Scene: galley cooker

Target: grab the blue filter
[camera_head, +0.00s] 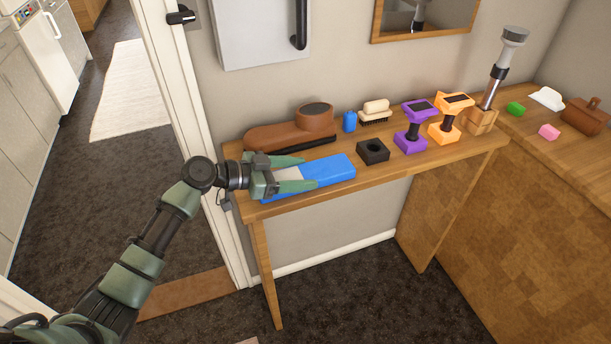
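A long flat blue block (332,170), which looks like the blue filter, lies on the narrow wooden table near its front left edge. Its left end has a pale patch (287,174) and is partly hidden by my gripper. My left gripper (306,172) comes in from the left at the block's left end. Its two green fingers are spread apart, one along the block's back side and one over its front part. I cannot tell whether they touch it. A small blue item (349,121) stands farther back. My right gripper is not in view.
On the table (400,180) are a brown case (290,133), a brush (376,112), a black holder (373,152), purple (410,142) and orange (444,132) tools, and a tall grey-topped device (497,70). A wall is behind; a door frame (185,110) stands left.

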